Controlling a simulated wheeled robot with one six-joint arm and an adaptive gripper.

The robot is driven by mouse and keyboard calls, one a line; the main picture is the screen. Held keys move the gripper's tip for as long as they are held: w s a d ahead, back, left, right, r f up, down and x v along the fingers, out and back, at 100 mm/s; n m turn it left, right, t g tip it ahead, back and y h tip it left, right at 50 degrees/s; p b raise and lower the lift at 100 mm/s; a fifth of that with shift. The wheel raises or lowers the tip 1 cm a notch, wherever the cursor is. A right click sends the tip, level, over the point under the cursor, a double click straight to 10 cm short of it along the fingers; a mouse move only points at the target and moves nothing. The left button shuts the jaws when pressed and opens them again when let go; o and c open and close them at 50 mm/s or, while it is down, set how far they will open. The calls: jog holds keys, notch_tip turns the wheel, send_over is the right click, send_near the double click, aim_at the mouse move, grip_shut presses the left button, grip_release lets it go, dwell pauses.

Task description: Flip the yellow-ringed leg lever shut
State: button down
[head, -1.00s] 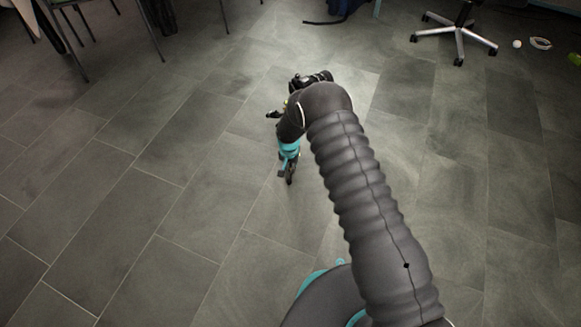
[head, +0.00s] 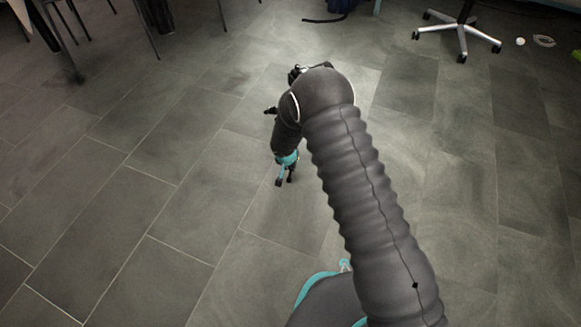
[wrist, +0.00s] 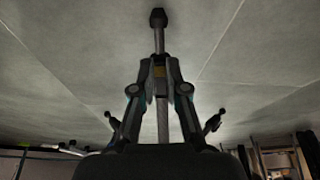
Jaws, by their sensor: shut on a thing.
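In the wrist view my gripper (wrist: 159,68) has its two dark fingers closing together on a slim tripod leg. The lever itself cannot be made out behind the fingers. Two more black tripod feet, one left (wrist: 108,115) and one right (wrist: 221,112), stick out on either side. In the head view my arm covers most of the tripod; a black foot (head: 270,111) shows left of the arm. My teal wrist part (head: 287,159) hangs below.
Grey tiled floor (head: 130,220) is clear on the left and right. A wheeled chair base (head: 460,38) stands at the back right, with a small white ball (head: 520,42) near it. Thin chair legs (head: 147,30) stand at the back left.

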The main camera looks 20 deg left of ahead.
jog(key=c, duration=1.2)
grip_release()
jog(key=shift+s+a, duration=0.1)
jog(key=v, duration=1.2)
